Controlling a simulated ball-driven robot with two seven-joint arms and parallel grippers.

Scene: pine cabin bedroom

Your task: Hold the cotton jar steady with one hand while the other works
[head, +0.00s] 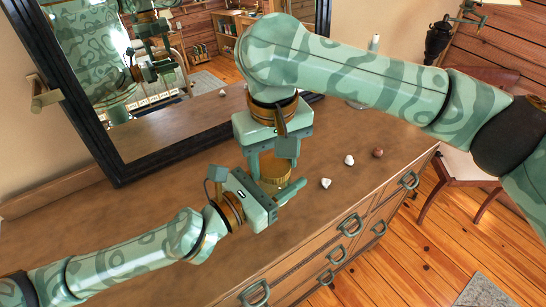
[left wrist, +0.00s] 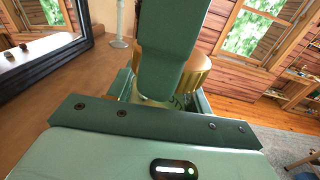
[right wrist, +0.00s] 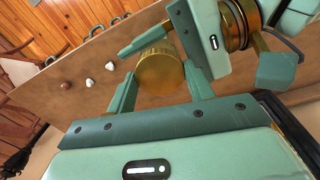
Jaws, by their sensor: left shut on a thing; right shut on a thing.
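The cotton jar stands on the dresser, mostly hidden by my grippers. Its round brass-coloured lid (head: 276,168) shows in the head view, and also in the right wrist view (right wrist: 160,70) and the left wrist view (left wrist: 196,74). My left gripper (head: 279,192) comes in from the side, shut on the jar's body below the lid. My right gripper (head: 274,160) points down from above, its fingers on either side of the lid, shut on it. I cannot tell whether the lid is seated or raised. Two white cotton balls (head: 326,183) (head: 349,160) lie to the right.
A brown ball (head: 377,153) lies beyond the cotton balls. A dark-framed mirror (head: 110,165) stands along the back of the wooden dresser (head: 150,225). A candle holder (left wrist: 118,24) shows in the left wrist view. The dresser's front edge has drawers with handles (head: 254,293).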

